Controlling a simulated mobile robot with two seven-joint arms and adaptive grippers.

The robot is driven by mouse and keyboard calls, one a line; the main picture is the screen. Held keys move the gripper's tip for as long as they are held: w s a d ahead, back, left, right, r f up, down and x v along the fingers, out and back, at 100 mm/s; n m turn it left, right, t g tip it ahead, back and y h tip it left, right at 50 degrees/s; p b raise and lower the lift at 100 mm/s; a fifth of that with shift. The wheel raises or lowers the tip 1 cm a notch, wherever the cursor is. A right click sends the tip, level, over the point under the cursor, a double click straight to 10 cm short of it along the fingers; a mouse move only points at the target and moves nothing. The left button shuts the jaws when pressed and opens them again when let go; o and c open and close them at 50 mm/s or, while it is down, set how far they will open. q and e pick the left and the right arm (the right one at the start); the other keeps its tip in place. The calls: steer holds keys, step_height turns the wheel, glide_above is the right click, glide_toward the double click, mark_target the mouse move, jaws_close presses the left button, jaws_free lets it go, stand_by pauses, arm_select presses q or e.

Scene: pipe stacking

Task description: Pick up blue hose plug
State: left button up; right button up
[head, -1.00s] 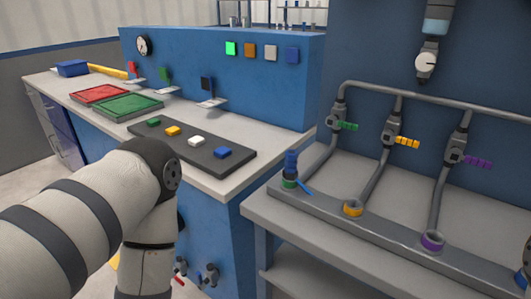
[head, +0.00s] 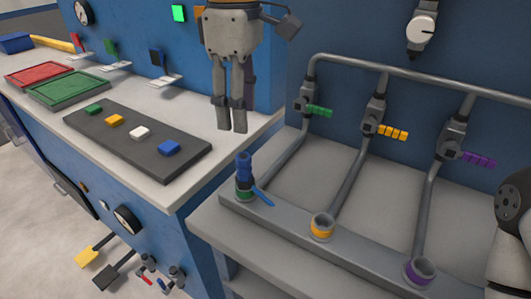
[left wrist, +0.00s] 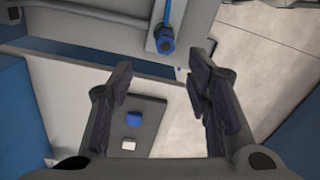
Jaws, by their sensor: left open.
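The blue hose plug (head: 244,168) stands upright in a green-ringed port at the left end of the pipe rack, with a thin blue lever or hose beside it. It also shows in the left wrist view (left wrist: 165,40), at the top, beyond my fingertips. My left gripper (head: 232,130) points down with its two fingers apart and nothing between them. In the head view its fingertips appear just above the plug and slightly left; they do not touch it. My left gripper (left wrist: 162,68) shows its open fingers in the wrist view too. My right gripper is out of view.
A dark board (head: 185,163) with green, orange, white and blue blocks lies on the counter. Red (head: 38,74) and green trays (head: 68,90) are behind it. Orange (head: 322,227) and purple ports (head: 420,271) line the rack, with pipes rising behind. Part of my arm shows at right.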

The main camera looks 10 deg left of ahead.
mark_target(244, 156)
arm_select(q)
steer(key=f, duration=0.8)
steer(key=s+f, duration=0.1)
steer(key=f, duration=0.3)
steer(key=shift+d+r, duration=0.1)
jaws_close()
